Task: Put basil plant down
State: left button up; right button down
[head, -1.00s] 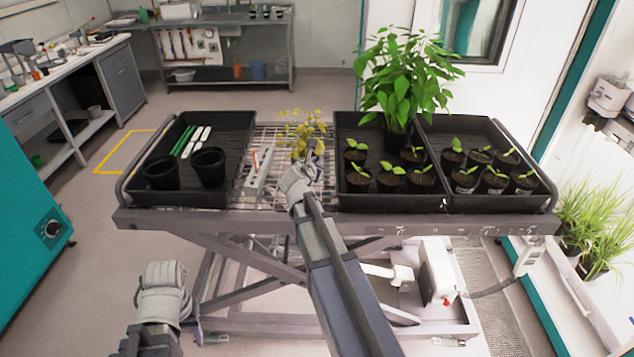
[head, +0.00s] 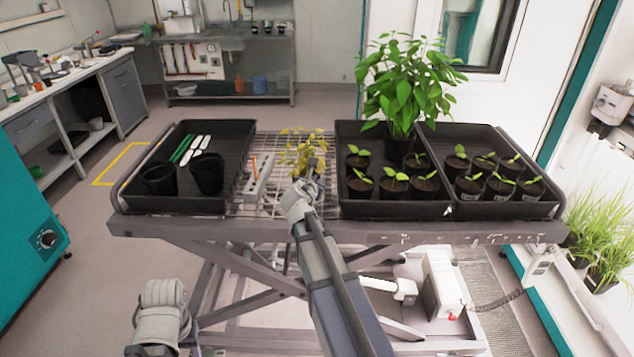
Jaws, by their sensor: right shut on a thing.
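A small yellowish plant (head: 300,148), which I take to be the basil, shows just beyond my right gripper (head: 308,174), over the wire-mesh part of the cart. My right gripper is shut on it; the arm and jaws hide its lower part and any pot, so I cannot tell whether it touches the mesh. My left arm is low at the bottom left; its gripper is turned away and its fingers do not show clearly.
The left tray (head: 228,205) holds two empty black pots and several labels. A grey instrument (head: 258,180) lies on the mesh (head: 236,208). The middle tray (head: 390,210) holds seedlings and a tall leafy plant (head: 402,85). The right tray (head: 500,210) holds several seedlings.

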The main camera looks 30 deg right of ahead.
jog(key=c, duration=0.9)
grip_release()
jog(key=shift+r, duration=0.2)
jog(key=p+v, duration=0.5)
jog(key=v, duration=0.7)
